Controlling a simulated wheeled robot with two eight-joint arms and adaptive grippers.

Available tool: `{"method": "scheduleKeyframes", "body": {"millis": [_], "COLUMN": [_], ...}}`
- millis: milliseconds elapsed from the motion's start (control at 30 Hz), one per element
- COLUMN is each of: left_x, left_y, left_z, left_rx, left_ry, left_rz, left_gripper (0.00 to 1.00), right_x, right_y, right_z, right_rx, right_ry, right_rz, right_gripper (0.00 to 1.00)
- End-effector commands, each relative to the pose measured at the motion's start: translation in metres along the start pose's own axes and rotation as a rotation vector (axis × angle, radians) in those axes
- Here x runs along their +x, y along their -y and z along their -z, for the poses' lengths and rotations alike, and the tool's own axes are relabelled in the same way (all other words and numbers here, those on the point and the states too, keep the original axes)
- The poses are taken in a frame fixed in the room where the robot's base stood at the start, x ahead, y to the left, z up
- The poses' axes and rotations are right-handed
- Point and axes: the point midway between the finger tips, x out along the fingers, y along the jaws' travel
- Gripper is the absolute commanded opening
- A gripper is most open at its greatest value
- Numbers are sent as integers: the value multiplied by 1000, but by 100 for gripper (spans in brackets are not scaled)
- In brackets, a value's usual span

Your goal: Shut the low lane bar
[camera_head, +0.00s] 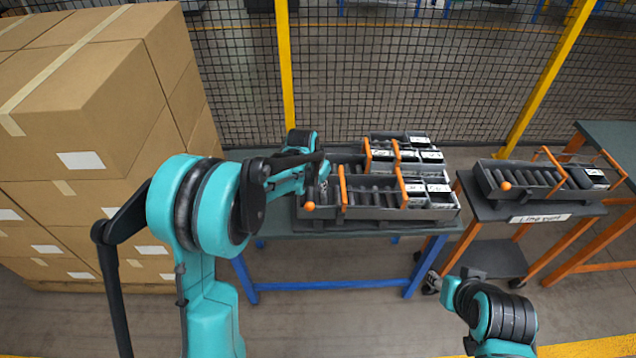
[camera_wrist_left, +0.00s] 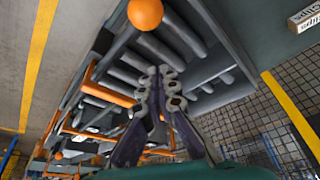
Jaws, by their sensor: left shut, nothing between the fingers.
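A dark roller rack (camera_head: 378,213) sits at the front of the table. An orange bar (camera_head: 343,187) stands over its lanes, and a round orange knob (camera_head: 309,206) is at its front left corner. Which bar is the low lane bar I cannot tell for sure. My left gripper (camera_head: 323,170) is shut and empty above the rack's left end. In the left wrist view its fingertips (camera_wrist_left: 160,82) are together over grey rollers (camera_wrist_left: 125,72), and the orange knob (camera_wrist_left: 145,13) is at the top. My right gripper (camera_head: 431,283) is low by the table's right leg, too small to read.
A second rack (camera_head: 382,140) with an orange bar stands behind. At right, a line cart (camera_head: 541,219) carries another rack (camera_head: 520,178). Stacked cardboard boxes (camera_head: 85,100) stand at left. A mesh fence (camera_head: 400,75) with yellow posts is behind the table.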

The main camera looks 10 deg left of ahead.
Motion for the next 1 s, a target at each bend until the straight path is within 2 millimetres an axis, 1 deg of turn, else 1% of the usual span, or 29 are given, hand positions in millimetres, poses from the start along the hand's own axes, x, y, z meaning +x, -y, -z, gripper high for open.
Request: {"method": "scheduleKeyframes", "body": {"millis": [33,67,133,300,433,800,1000], "left_x": [13,8,3,-2,-4,-5,-6], "left_y": [0,0,0,0,0,0,-2], "left_z": [-1,-8,-20,-35,-39,-39,-42], "left_rx": [0,-1,0,0,0,-2,-37], "left_ry": [0,0,0,0,0,0,-2], "left_rz": [0,1,1,1,1,2,15], "left_gripper": [0,0,0,0,0,0,0], "right_x": [5,6,8,11,12,11,11], "right_y": [0,0,0,0,0,0,0], "right_z": [-4,-4,-6,-8,-8,-8,-8], "right_rx": [0,0,0,0,0,0,0], "right_ry": [0,0,0,0,0,0,0], "right_rz": [0,0,0,0,0,0,0], "right_gripper": [40,40,40,40,40,40,40]}}
